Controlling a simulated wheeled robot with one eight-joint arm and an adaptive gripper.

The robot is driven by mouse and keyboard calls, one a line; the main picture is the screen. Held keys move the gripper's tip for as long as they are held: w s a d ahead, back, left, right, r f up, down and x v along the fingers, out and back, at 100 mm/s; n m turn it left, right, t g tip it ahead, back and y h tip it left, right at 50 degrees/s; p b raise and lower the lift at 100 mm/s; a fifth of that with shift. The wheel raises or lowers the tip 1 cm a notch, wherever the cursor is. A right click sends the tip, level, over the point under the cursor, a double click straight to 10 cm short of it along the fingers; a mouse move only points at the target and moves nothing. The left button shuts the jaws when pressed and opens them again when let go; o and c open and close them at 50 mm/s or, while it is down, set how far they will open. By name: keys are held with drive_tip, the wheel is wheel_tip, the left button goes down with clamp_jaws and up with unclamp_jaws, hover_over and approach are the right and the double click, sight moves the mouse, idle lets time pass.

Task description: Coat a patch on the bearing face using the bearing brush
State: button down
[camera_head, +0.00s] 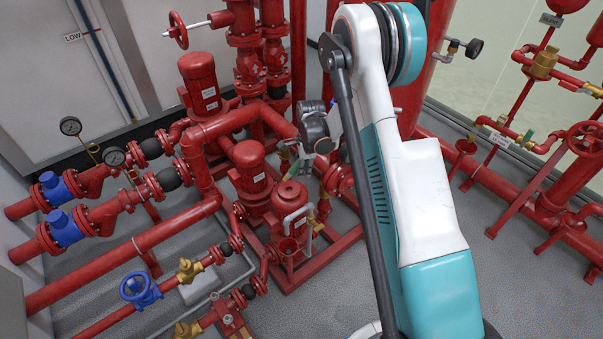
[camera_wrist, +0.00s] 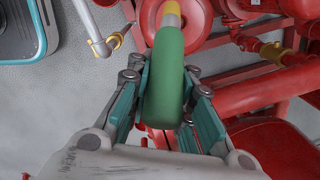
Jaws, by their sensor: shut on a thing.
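The bearing brush (camera_wrist: 166,80) has a thick green handle and a yellow section at its far end. It lies between the teal fingers of my gripper (camera_wrist: 165,108) in the wrist view. The gripper is shut on the handle, with the yellow end pointing away from the wrist. In the head view my gripper (camera_head: 300,158) is small and above the red pumps. I cannot pick out the bearing face for certain.
Red pumps (camera_head: 252,172) and a small red tank (camera_head: 290,205) stand close below my gripper. Thick red pipes with blue valves (camera_head: 63,228) run at the left. More red piping (camera_head: 540,200) stands at the right. Bare grey floor (camera_head: 520,285) shows at the lower right.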

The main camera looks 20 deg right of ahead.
idle(0.4)
wheel_tip(320, 180, down, 2)
drive_tip(key=shift+w+f+b, duration=0.1)
drive_tip(key=shift+w+b, duration=0.05)
drive_tip(key=shift+b, duration=0.65)
